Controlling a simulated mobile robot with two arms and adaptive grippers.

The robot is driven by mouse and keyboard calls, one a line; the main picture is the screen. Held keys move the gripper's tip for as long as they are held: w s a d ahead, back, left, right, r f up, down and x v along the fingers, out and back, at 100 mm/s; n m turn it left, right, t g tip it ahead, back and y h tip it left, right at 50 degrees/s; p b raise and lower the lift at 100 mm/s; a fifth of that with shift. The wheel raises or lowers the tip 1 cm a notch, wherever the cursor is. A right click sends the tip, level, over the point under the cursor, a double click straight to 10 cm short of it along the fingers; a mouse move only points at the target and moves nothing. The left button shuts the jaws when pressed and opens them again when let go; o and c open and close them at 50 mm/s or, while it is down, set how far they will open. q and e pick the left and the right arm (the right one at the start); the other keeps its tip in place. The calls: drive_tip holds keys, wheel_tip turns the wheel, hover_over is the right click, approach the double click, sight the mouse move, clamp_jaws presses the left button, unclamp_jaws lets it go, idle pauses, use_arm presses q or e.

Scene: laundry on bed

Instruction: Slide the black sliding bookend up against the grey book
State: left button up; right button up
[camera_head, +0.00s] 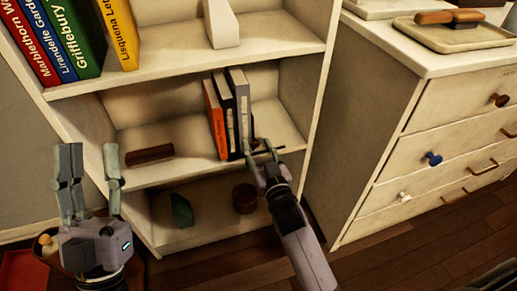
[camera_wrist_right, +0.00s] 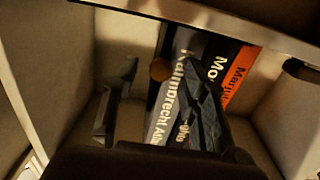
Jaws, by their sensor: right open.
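The grey book (camera_head: 241,100) stands at the right end of a short row on the middle shelf; it also shows in the right wrist view (camera_wrist_right: 182,80). A dark upright strip with a round brown knob, seemingly the black bookend (camera_wrist_right: 155,88), stands at its left side in the wrist view; I cannot tell whether they touch. My right gripper (camera_head: 260,148) is open at the shelf's front, at the right of the row. In the wrist view its fingers (camera_wrist_right: 157,105) are spread, one in front of the books. My left gripper (camera_head: 91,150) is open and empty, left of the shelf.
A black book (camera_head: 224,98) and an orange book (camera_head: 214,115) stand left of the grey one. A brown block (camera_head: 149,154) lies further left. The shelf above has several books (camera_head: 75,35) and a white bookend (camera_head: 221,22). A dresser (camera_head: 440,140) stands at right.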

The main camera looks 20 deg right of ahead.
drive_tip(key=s, duration=1.2)
drive_tip(key=shift+d, duration=0.2)
